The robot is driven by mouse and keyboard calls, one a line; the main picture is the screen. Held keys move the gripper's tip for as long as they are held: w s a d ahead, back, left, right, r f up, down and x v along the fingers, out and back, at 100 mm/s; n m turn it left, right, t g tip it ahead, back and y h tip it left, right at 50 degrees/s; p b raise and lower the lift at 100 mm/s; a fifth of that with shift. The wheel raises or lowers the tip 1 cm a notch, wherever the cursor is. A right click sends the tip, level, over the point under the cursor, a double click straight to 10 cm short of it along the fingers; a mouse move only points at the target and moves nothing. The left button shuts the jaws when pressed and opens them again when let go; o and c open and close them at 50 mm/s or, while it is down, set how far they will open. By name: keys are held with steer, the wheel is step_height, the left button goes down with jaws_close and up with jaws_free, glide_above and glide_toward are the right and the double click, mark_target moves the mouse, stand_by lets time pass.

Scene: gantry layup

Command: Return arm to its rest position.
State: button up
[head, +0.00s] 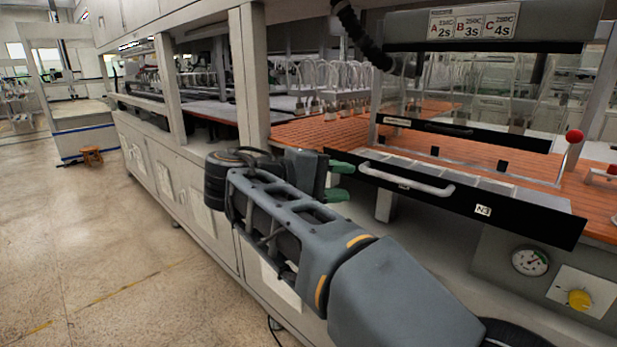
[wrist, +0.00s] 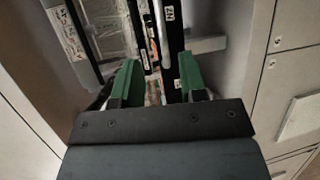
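My gripper (head: 338,182) has green fingers and is stretched out in front of the long grey bench. In the wrist view the fingers of my gripper (wrist: 158,82) stand apart with a wide gap and hold nothing that I can see. In the head view the fingertips point right, close to the left end of a black-fronted drawer (head: 520,217). I cannot tell whether they touch it. The drawer's pale bar handle (head: 405,179) is just right of the fingers. My arm is bent and reaches in from the lower right.
The bench has an orange slatted top (head: 310,130) and grey uprights. A red-knobbed lever (head: 574,136), a gauge (head: 530,261) and a yellow knob (head: 578,299) are at the right. A small orange stool (head: 91,156) stands far left. The floor (head: 110,250) on the left is clear.

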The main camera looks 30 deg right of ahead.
steer(key=w+a+f+n+t+y+p, duration=0.1)
steer(key=w+a+f+n+t+y, duration=0.1)
steer(key=f+y, duration=0.35)
steer(key=w+a+f+n+t+y+p, duration=0.1)
steer(key=w+a+f+n+t+y, duration=0.15)
steer(key=f, duration=0.55)
steer(key=s+a+f+m+t+y+p, duration=0.1)
steer(key=s+a+f+m+y+p, duration=0.2)
steer(key=a+y+p, duration=0.4)
steer(key=s+a+f+p, duration=0.1)
steer(key=s+a, duration=0.1)
steer(key=shift+s+a+f+y+p, duration=0.3)
steer(key=shift+s+a+f+p, duration=0.05)
steer(key=shift+s+p, duration=0.05)
steer(key=shift+m+t, duration=0.25)
